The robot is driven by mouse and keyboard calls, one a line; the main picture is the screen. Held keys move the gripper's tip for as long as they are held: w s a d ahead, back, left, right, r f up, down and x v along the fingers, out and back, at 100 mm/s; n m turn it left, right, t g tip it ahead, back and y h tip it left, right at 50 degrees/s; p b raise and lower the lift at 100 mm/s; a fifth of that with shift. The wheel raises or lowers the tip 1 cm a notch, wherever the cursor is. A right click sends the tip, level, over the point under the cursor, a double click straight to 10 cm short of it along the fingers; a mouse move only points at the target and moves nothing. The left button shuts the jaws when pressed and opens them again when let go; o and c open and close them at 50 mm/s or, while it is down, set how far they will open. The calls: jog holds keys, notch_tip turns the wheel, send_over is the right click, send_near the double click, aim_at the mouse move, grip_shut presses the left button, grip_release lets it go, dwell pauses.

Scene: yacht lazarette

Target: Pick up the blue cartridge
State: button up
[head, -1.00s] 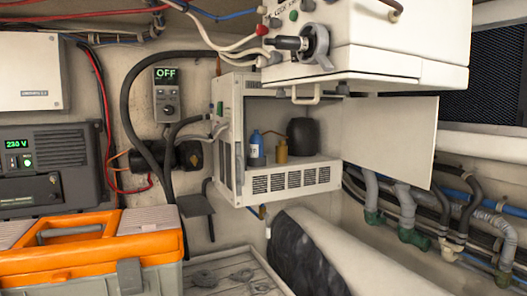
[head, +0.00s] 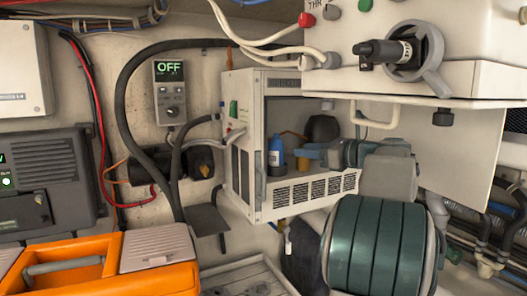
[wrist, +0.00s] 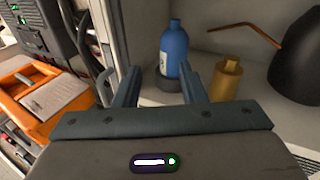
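The blue cartridge (head: 276,152) stands upright inside the open white cabinet (head: 244,140), near its left side. It also shows in the wrist view (wrist: 174,48), with a pale label, a narrower neck on top and a dark base. My gripper (head: 300,154) reaches into the cabinet from the right. In the wrist view its two fingers (wrist: 160,74) are apart and empty, pointing at the cartridge. The cartridge stands just beyond the fingertips, slightly towards the right finger; whether they touch it I cannot tell.
A brass canister (wrist: 226,78) stands right of the cartridge, close to my right finger. A dark round pot (wrist: 293,65) with a copper spout is behind it. The cabinet's left wall (wrist: 118,35) is close to my left finger. A white control box (head: 430,80) hangs above my arm.

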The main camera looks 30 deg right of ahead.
aim_at(276, 136)
jog(key=shift+m+t, duration=0.6)
jog(key=shift+w+d+r+p+x, duration=0.1)
jog(key=shift+d+r+p+x, duration=0.4)
jog(key=shift+x, duration=1.6)
jog(key=shift+w+d+r+p+x, duration=0.1)
jog(key=shift+p+x, duration=0.85)
jog(key=shift+x, duration=1.2)
jog(key=shift+w+d+r+p+x, duration=0.1)
jog(key=shift+d+r+p+x, duration=0.4)
jog(key=shift+x, duration=1.6)
jog(key=shift+a+f, duration=0.2)
grip_shut()
